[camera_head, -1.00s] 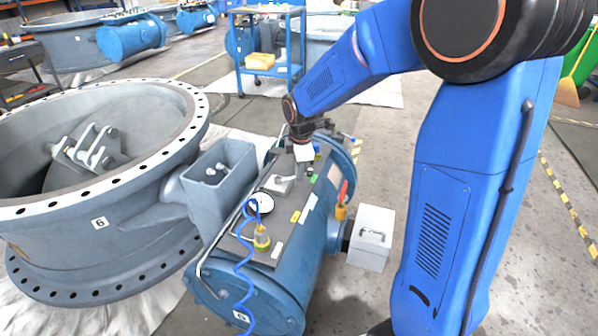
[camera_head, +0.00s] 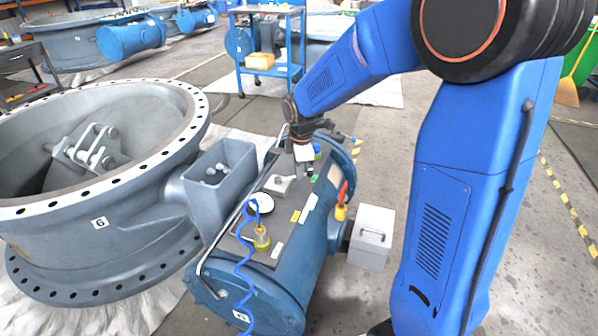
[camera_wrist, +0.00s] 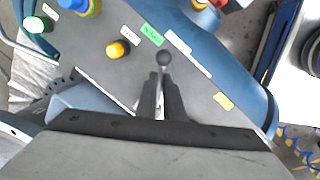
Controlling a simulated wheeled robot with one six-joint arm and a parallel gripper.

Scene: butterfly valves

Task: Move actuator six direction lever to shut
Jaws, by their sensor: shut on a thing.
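The blue actuator (camera_head: 290,275) labelled 6 lies beside the grey valve body, with a grey panel (camera_head: 268,232) on top. My gripper (camera_head: 303,160) is over the far part of this panel. In the wrist view my gripper (camera_wrist: 160,92) has its two dark fingers close together around the direction lever, whose dark round knob (camera_wrist: 164,58) shows just beyond the fingertips. The lever's shaft is mostly hidden between the fingers. A green label (camera_wrist: 151,35) and a white label (camera_wrist: 188,54) lie near the knob. Their text is too small to read for certain.
A yellow knob (camera_wrist: 118,49) is near the lever. A gauge (camera_head: 261,203), a blue coiled hose (camera_head: 243,262) and a yellow fitting (camera_head: 262,238) are on the near panel. A red-and-yellow part (camera_head: 342,202) and a white box (camera_head: 372,238) stand at the right. The valve (camera_head: 95,220) is left.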

